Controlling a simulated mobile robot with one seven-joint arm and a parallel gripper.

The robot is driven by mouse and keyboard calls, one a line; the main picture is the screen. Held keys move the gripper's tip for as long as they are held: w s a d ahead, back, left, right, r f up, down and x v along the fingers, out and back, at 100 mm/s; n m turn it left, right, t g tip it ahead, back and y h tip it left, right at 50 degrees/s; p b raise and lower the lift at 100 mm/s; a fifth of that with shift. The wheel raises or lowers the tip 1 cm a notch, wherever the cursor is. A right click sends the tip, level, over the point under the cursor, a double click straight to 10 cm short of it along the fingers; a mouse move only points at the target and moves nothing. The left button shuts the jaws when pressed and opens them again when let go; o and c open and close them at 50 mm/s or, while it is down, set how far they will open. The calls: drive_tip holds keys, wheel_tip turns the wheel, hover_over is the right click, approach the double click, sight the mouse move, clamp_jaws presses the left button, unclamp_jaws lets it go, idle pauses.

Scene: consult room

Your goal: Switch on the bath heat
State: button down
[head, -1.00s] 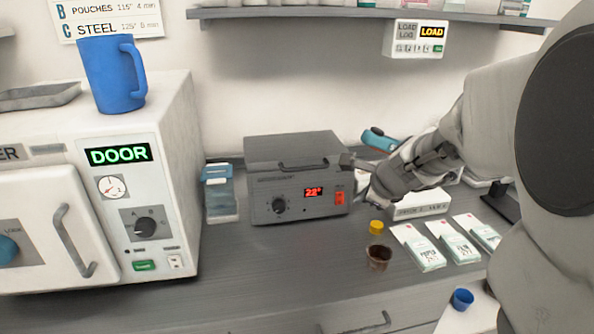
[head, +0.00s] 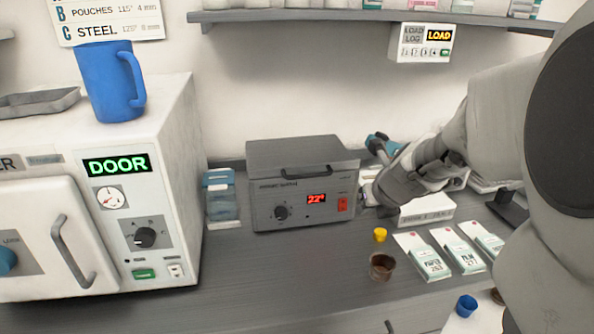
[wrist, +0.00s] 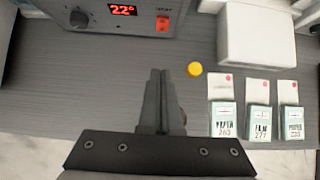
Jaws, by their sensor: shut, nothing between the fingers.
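The bath (head: 303,184) is a grey box with a lid and handle on the counter. Its red display reads about 22°, with a black knob (head: 281,212) at the left of its front and a red switch (head: 343,203) at the right. In the wrist view the switch (wrist: 163,23) and display (wrist: 123,10) show at the top edge. My gripper (wrist: 159,75) is shut and empty in the wrist view, its fingertips over the counter just short of the bath's front. In the head view my gripper is to the right of the bath, its tips largely hidden.
A white steriliser (head: 150,215) with a DOOR display stands left, a blue mug (head: 105,85) on top. A yellow cap (head: 380,235), a brown cup (head: 382,266) and several labelled packets (head: 422,257) lie right of the bath. The counter before the bath is clear.

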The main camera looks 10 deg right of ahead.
sight(343, 205)
drive_tip(key=b+x, duration=0.4)
drive_tip(key=x, duration=0.6)
drive_tip(key=shift+s+f+b, duration=0.1)
drive_tip(key=shift+s+b, duration=0.05)
drive_tip(key=shift+b, duration=0.2)
drive_tip(key=w, duration=0.3)
drive_tip(key=shift+w+f, duration=0.1)
drive_tip(key=shift+w, duration=0.55)
drive_tip(key=shift+p, duration=0.35)
drive_tip(key=shift+w, duration=0.15)
drive_tip(key=shift+w+f, duration=0.1)
drive_tip(key=shift+f, duration=0.1)
drive_tip(key=shift+r, duration=0.1)
